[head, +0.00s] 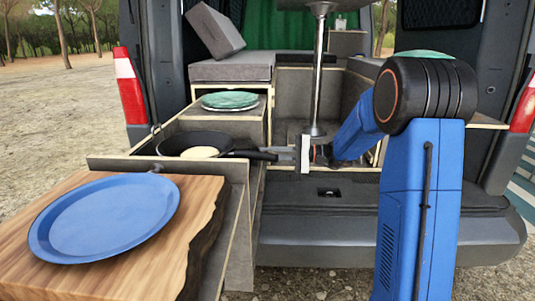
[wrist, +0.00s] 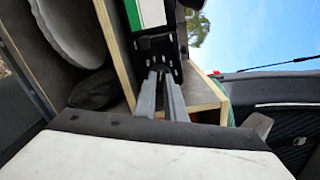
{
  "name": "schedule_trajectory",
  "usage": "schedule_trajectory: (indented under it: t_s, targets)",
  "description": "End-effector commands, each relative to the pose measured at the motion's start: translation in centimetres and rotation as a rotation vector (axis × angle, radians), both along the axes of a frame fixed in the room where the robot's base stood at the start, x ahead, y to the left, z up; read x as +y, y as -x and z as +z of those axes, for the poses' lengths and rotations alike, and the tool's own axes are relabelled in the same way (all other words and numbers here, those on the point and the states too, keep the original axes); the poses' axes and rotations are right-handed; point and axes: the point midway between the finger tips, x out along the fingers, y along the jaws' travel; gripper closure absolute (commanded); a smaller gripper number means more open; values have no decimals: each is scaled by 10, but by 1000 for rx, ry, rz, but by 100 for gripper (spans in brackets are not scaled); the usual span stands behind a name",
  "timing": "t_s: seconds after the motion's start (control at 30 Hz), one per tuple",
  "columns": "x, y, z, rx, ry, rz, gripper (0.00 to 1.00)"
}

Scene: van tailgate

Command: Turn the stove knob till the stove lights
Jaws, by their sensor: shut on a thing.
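My gripper (head: 277,153) reaches in from the right at the end of the pan's handle, by the open drawer. In the wrist view its two grey fingers (wrist: 163,76) are close together, shut on a small dark part at the front of a black unit (wrist: 150,46), which looks like the stove knob. The fingers mostly hide the knob, and its angle cannot be told. The black pan (head: 172,142) stands in the drawer with a pale round food (head: 200,152) in it. The pan and drawer walls hide most of the stove. No flame shows.
A blue plate (head: 105,215) lies on a wooden board (head: 190,215) at the front left. Green-topped plates (head: 230,100) stand behind the pan. A metal table post (head: 318,75) rises behind my gripper. Wooden drawer walls (head: 240,172) are close by.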

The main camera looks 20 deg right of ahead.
Motion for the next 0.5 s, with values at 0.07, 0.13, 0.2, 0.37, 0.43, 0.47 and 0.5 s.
schedule_trajectory:
  t_s: [0.07, 0.13, 0.2, 0.37, 0.43, 0.47, 0.5]
  targets:
    - [0, 0, -1, -67, 23, 0, 100]
    - [0, 0, -1, -130, 43, 0, 100]
    - [0, 0, -2, -194, 64, 0, 100]
    - [0, 1, -2, -338, 111, 0, 100]
    - [0, 1, -3, -401, 131, 0, 100]
    - [0, 1, -3, -427, 140, 0, 100]
    - [0, 1, -3, -462, 151, 0, 100]
